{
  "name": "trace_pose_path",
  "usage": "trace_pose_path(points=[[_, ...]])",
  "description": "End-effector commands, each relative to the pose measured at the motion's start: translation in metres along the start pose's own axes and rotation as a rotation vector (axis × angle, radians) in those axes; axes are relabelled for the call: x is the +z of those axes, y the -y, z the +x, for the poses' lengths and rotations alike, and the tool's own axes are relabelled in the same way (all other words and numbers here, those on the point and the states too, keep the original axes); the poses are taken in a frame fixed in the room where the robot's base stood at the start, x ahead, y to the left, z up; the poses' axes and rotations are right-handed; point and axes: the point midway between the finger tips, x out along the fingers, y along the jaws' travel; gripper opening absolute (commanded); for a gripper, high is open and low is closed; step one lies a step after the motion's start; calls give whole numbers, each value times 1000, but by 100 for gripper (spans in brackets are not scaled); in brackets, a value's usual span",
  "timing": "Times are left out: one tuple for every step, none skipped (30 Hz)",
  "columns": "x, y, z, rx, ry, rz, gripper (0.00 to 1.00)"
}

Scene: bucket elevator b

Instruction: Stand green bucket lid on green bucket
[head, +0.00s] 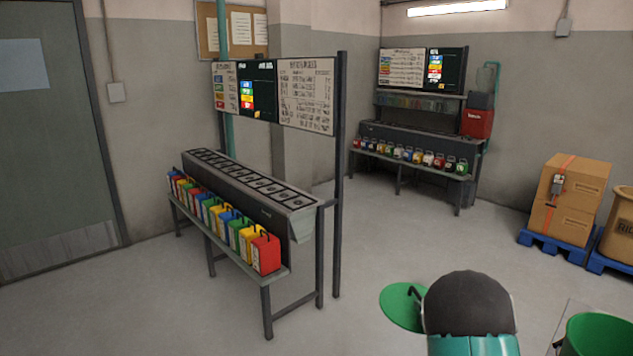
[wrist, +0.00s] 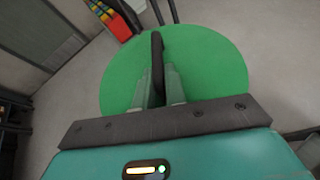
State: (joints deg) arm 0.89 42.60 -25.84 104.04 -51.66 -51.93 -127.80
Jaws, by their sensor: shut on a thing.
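The green bucket lid (wrist: 215,70) is a flat round disc with a dark handle standing up across its middle. My gripper (wrist: 157,75) is shut on that handle in the wrist view, with one finger on each side. In the head view the lid (head: 398,308) shows just left of my dark arm end, held above the floor; its right part is hidden behind my arm. The green bucket (head: 598,340) stands at the lower right corner of the head view, open at the top and cut off by the frame. The lid is apart from the bucket, to its left.
A bench (head: 275,277) with several coloured containers stands left of centre under a sign board (head: 275,92). A second such bench (head: 410,165) is at the back. Boxes (head: 572,195) on a blue pallet (head: 553,242) stand at the right. The floor between is clear.

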Motion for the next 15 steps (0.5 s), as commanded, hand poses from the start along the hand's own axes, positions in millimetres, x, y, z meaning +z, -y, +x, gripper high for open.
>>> trace_pose_path(points=[[-15,-18,7,-4,-5,4,0],[-23,-26,10,-11,-5,6,0],[-34,-38,12,-21,-2,11,0],[-41,-45,14,-29,-1,13,0],[-50,-53,16,-38,-1,16,0],[-61,-63,17,-49,0,20,0],[-69,-71,17,-58,3,24,0],[-77,-78,17,-68,5,27,0],[-89,-88,16,-80,6,33,0],[-97,-95,15,-89,8,35,0],[-106,-102,13,-99,9,39,0],[-118,-110,10,-114,11,45,0],[-126,-117,7,-124,14,48,0],[-135,-123,3,-135,16,53,0],[-145,-130,-2,-148,19,58,0]])
